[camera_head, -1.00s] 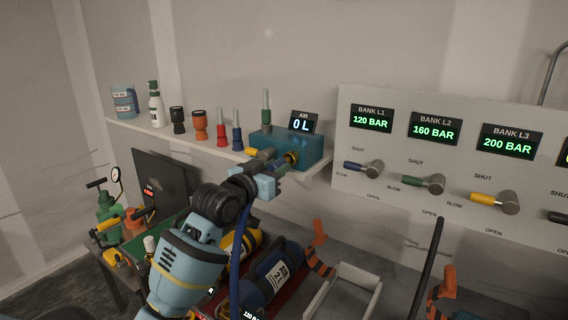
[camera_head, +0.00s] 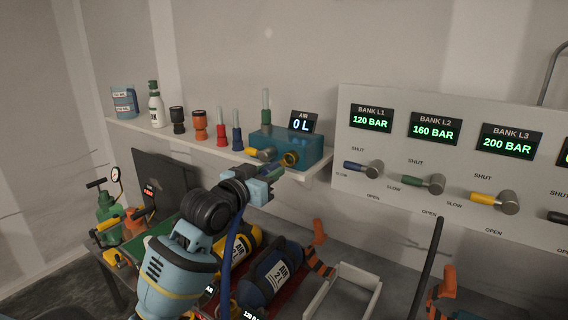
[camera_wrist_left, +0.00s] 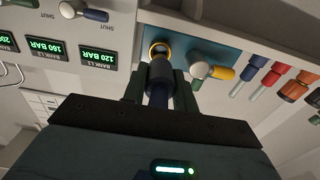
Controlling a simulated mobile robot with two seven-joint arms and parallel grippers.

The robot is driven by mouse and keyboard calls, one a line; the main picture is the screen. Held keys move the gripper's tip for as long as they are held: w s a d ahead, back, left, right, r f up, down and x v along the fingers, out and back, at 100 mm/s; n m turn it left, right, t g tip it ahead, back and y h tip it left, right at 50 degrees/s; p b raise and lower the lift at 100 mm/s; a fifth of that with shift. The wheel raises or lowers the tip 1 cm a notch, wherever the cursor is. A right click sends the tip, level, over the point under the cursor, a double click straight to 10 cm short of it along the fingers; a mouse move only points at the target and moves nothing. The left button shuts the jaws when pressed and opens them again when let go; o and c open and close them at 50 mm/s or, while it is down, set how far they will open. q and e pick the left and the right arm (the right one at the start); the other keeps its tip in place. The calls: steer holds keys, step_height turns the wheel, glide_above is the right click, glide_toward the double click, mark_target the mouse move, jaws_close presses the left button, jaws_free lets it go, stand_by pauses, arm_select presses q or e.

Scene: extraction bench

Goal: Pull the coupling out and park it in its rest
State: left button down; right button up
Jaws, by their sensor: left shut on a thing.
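The coupling (camera_wrist_left: 159,72) is a grey cylindrical piece on a blue hose (camera_head: 232,262). My left gripper (camera_head: 275,174) is shut on it, just in front of the teal air block (camera_head: 306,147). The block's brass-ringed socket (camera_head: 290,159) shows open, and its ring (camera_wrist_left: 160,48) is also visible just past the coupling's tip in the left wrist view. The tip looks clear of the socket by a small gap. I cannot identify the coupling's rest for certain. My right gripper is not in view.
A yellow-handled valve (camera_head: 260,154) sits left of the socket. Several coloured fittings stand along the white shelf (camera_head: 180,140). Below are a blue cylinder (camera_head: 268,276) and a white open frame (camera_head: 343,291). The valve panel (camera_head: 460,190) fills the right.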

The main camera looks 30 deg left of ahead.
arm_select(q)
steer(key=shift+s, duration=0.5)
steer(key=s+d+f+y, duration=0.1)
steer(key=s+d+f, duration=1.2)
steer(key=shift+s+d+f+n, duration=0.2)
steer(key=shift+d+n, duration=0.2)
steer(key=shift+d, duration=0.1)
